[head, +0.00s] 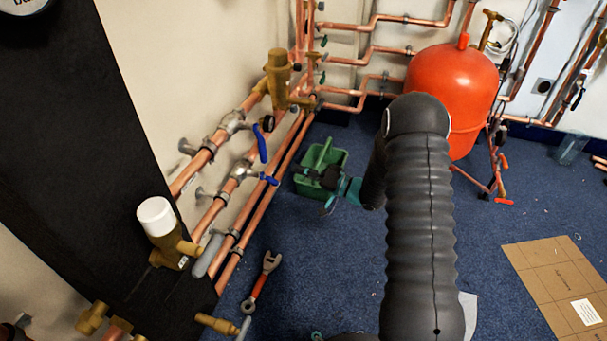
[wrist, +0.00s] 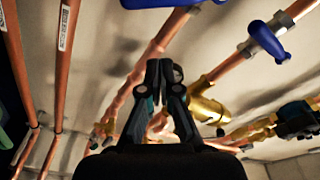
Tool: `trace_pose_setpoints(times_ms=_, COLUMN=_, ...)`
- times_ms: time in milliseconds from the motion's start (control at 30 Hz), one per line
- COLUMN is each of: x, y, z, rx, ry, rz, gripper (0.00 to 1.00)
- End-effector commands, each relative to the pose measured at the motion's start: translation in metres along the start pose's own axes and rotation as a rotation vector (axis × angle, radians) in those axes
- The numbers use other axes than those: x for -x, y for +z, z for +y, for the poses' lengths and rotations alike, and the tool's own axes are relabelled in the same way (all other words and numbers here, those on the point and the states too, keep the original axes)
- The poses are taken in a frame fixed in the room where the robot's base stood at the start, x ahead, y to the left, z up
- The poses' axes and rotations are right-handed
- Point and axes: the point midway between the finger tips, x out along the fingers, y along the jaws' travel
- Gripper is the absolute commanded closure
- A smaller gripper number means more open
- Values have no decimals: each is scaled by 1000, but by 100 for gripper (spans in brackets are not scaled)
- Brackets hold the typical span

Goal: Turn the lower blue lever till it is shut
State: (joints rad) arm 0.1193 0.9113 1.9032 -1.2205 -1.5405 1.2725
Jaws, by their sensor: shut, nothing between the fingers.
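The lower blue lever (head: 268,178) sits on a valve of the lower of two wall pipes in the head view, its handle pointing right. A blue lever cut off by the top edge of the wrist view (wrist: 150,3) looks like the same one. The upper blue lever (head: 261,144) hangs downward on the pipe above; it seems to be the one at the wrist view's upper right (wrist: 268,41). My gripper (head: 325,180) is right of the lower lever, apart from it. In the wrist view its fingertips (wrist: 160,68) are together and empty.
A green toolbox (head: 322,162) stands on the floor behind my gripper. Brass fittings (head: 278,75) and more copper pipes line the wall. A red tank (head: 452,80) stands farther back. A wrench (head: 262,280) and cardboard (head: 555,280) lie on the blue floor.

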Motion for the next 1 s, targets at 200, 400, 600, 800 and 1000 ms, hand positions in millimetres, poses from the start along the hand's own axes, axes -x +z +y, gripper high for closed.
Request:
trace_pose_setpoints(times_ms=200, x=-43, y=1, z=0, rx=2, ry=-2, rz=-3, gripper=100)
trace_pose_setpoints(times_ms=400, x=-61, y=11, z=2, rx=-3, ry=3, rz=1, gripper=100)
trace_pose_setpoints(times_ms=600, x=-54, y=31, z=1, rx=0, ry=2, rz=1, gripper=100)
trace_pose_setpoints(times_ms=800, x=-52, y=37, z=0, rx=1, ry=2, rz=1, gripper=100)
trace_pose_setpoints(times_ms=1000, x=-51, y=38, z=0, rx=2, ry=2, rz=1, gripper=100)
